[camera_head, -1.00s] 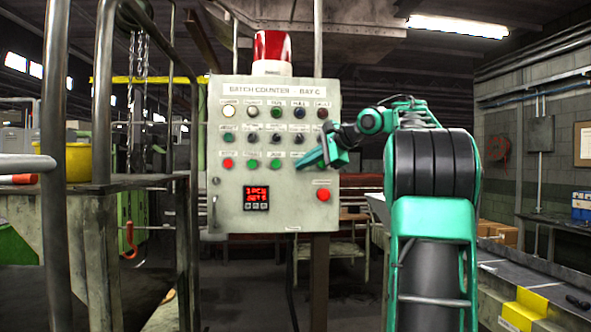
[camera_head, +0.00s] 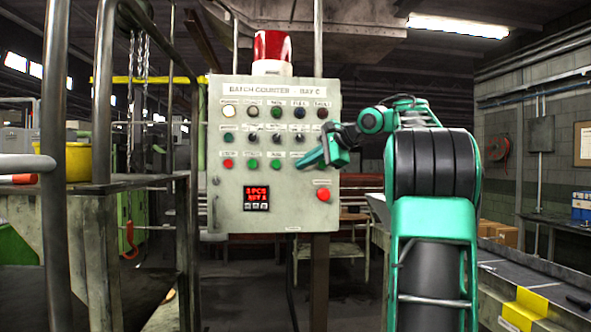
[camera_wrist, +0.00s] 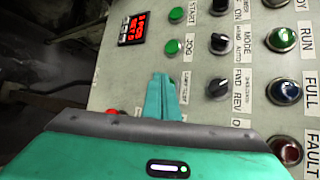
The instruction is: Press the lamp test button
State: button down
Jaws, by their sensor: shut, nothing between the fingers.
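The grey control panel (camera_head: 230,180) reads "BATCH COUNTER - BAY C". In the wrist view, the lamp test label (camera_wrist: 185,83) shows just right of my fingertips. The lamp test button itself is hidden behind the fingers, in line with the green JOG button (camera_wrist: 173,46). My gripper (camera_head: 300,164) is at the right end of the panel's bottom button row, covering that spot. In the wrist view, my gripper (camera_wrist: 161,77) has its teal fingers shut together and empty, pointing at the panel. I cannot tell whether the tips touch the button.
A red button (camera_head: 323,195) sits just below my gripper on the panel. Black selector knobs (camera_wrist: 218,88) lie close beside the fingers in the wrist view. A red digital display (camera_head: 256,198) is lower left. A red beacon (camera_head: 272,50) tops the panel.

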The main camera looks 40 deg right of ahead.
jog(key=shift+s, duration=0.1)
jog(key=s+a, duration=0.1)
jog(key=s, duration=0.1)
jog(key=s+a, duration=0.2)
jog(key=shift+s+a, duration=0.15)
jog(key=shift+s, duration=0.25)
dwell(0.6)
